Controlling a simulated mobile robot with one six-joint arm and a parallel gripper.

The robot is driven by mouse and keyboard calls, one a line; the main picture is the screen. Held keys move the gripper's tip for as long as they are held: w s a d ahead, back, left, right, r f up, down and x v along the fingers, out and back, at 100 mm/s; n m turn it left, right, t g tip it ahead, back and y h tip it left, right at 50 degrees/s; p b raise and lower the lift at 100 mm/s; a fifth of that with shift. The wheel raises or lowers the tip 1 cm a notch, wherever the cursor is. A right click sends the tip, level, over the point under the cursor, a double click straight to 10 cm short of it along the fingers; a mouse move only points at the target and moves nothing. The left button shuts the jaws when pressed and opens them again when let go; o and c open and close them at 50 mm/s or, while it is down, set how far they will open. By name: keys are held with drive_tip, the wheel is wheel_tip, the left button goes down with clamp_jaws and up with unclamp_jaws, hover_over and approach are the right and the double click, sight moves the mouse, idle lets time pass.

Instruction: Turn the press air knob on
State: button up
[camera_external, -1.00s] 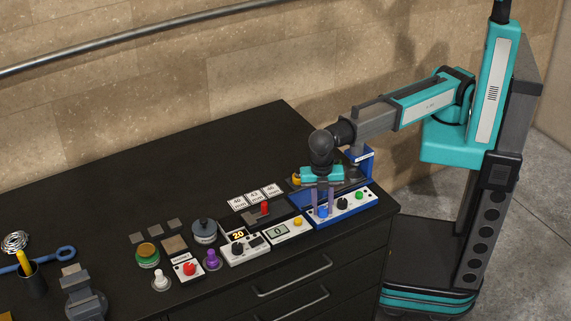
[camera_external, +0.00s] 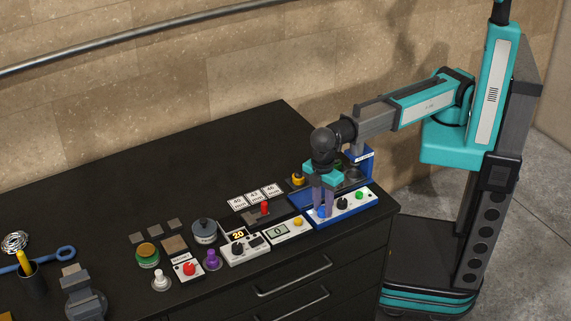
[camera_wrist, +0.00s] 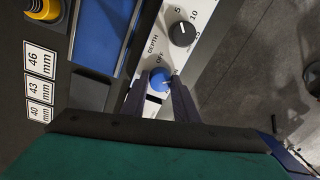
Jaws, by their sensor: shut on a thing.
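The blue air knob (camera_wrist: 159,77) sits on the white face of the blue-framed press panel (camera_wrist: 204,12). In the wrist view "OFF" is printed beside the knob, and a second label near it is partly covered by a finger. A small light mark shows on the knob, but its exact setting is hard to read. My gripper (camera_wrist: 164,84) is shut on the knob, one finger on each side. In the external view my gripper (camera_external: 322,210) points down at the panel's left end, and its fingers hide most of the knob.
On the same panel are a black depth knob (camera_wrist: 182,33) and a green button (camera_external: 359,195). The blue press (camera_external: 366,168) stands behind. A display box (camera_external: 285,231) and a red-handled lever (camera_external: 264,208) are to the left. Number cards (camera_wrist: 39,88) lie nearby.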

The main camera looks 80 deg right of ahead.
sight(321, 207)
idle(0.5)
drive_tip(key=o, duration=1.1)
drive_tip(key=shift+c, duration=0.2)
drive_tip(key=shift+r, duration=0.1)
wheel_tip(321, 207, up, 14)
drive_tip(key=p, duration=0.8)
drive_tip(key=shift+w+d+f, duration=0.2)
drive_tip(key=shift+w+d, duration=0.05)
drive_tip(key=shift+w, duration=0.1)
